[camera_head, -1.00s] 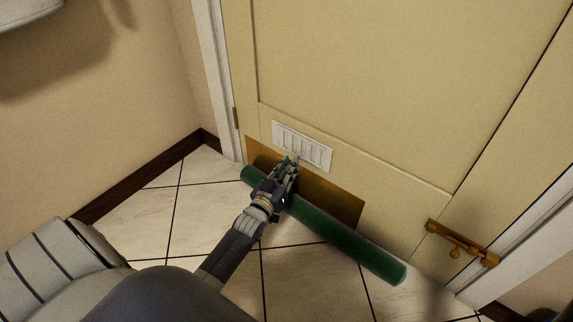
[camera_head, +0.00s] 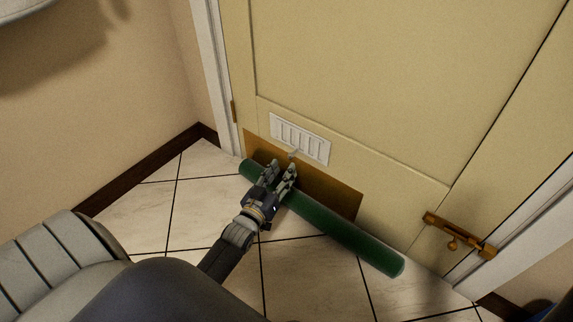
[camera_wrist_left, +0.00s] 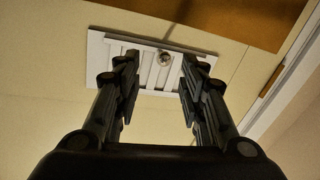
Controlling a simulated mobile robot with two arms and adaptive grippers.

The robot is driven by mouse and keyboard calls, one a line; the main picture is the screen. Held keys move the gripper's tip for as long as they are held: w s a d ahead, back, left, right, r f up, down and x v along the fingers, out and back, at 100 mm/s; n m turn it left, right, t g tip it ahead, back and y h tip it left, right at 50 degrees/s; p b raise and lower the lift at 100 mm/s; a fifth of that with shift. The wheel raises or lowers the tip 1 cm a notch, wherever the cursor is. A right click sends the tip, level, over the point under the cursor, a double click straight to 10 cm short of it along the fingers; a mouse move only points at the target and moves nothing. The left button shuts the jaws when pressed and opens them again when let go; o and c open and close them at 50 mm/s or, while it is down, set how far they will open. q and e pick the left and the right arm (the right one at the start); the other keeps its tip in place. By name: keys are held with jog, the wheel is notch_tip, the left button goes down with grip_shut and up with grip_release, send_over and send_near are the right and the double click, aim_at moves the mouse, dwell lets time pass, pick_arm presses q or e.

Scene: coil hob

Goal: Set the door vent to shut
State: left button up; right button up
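The door vent (camera_head: 299,139) is a small white slatted plate low on the cream door. A small knob (camera_head: 292,154) sticks out at its lower edge. The vent also shows in the wrist view (camera_wrist_left: 97,62), with the round knob (camera_wrist_left: 164,59) between the gripper's fingers. My left gripper (camera_head: 281,167) is open and empty, just in front of and below the vent. Its fingers (camera_wrist_left: 160,66) stand apart on either side of the knob, and I see no contact. I cannot tell whether the slats are open or closed. My right gripper is not in view.
A brass kick plate (camera_head: 337,196) lies below the vent. A green draught roll (camera_head: 345,233) lies on the tiled floor along the door's foot, under my left gripper. A brass bolt (camera_head: 460,237) sits at the door's right edge. A wall stands at left.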

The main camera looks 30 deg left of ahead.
pick_arm(q)
jog(key=shift+s+d, duration=0.2)
jog(key=shift+s, duration=1.05)
